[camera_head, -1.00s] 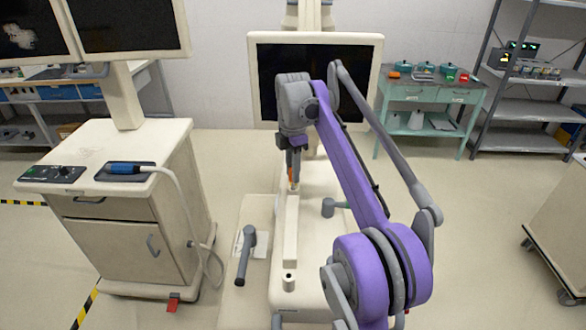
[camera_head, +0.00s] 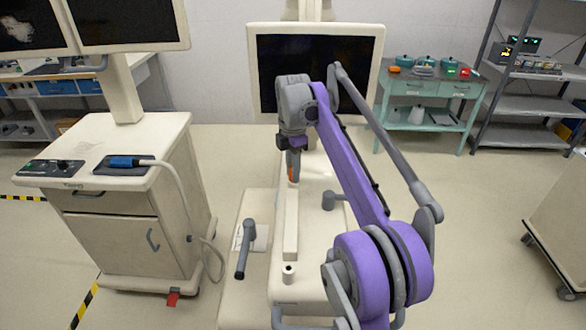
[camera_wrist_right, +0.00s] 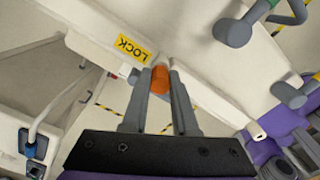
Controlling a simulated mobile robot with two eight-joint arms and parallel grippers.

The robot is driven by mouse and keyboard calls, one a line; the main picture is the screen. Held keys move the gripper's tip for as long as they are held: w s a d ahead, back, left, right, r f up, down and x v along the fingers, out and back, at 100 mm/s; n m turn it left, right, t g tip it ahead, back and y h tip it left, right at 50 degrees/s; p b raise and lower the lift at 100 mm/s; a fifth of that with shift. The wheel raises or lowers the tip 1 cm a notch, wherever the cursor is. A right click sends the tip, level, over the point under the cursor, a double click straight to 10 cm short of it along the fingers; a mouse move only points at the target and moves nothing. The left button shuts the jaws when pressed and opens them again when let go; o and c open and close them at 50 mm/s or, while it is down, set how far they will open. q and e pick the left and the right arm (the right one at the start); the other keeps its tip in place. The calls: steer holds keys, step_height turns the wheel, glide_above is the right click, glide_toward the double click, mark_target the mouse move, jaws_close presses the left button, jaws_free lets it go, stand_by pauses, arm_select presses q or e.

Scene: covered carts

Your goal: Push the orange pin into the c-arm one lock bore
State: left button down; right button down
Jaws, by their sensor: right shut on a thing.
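My right gripper (camera_head: 292,176) is at the far end of the cream beam of the c-arm (camera_head: 291,228). In the right wrist view its two grey fingers (camera_wrist_right: 160,82) are shut on the orange pin (camera_wrist_right: 160,76). The pin's far end meets, or is very close to, the cream housing beside a yellow LOCK label (camera_wrist_right: 133,49). The lock bore is hidden behind the pin and fingers, so I cannot tell how deep the pin sits. In the head view only a sliver of orange shows at the fingers. My left gripper is not in view.
Grey handles (camera_head: 246,249) and (camera_head: 329,201) stick up either side of the beam. A dark monitor (camera_head: 350,62) stands behind. A cream cart (camera_head: 130,235) with a cabled blue probe stands left. A green table (camera_head: 425,92) and grey shelves (camera_head: 520,107) are at the back right.

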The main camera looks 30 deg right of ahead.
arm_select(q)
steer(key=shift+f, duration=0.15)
arm_select(e)
steer(key=shift+f, duration=0.25)
steer(key=c, duration=0.6)
jaws_free()
steer(key=shift+r, duration=0.1)
step_height(320, 180, up, 11)
steer(key=shift+w+f+p, duration=0.1)
steer(key=shift+f+p, duration=0.05)
steer(key=shift+p, duration=1.1)
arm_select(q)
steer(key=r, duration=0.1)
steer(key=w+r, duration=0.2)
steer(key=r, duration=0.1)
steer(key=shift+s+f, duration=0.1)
arm_select(e)
steer(key=shift+f, duration=0.1)
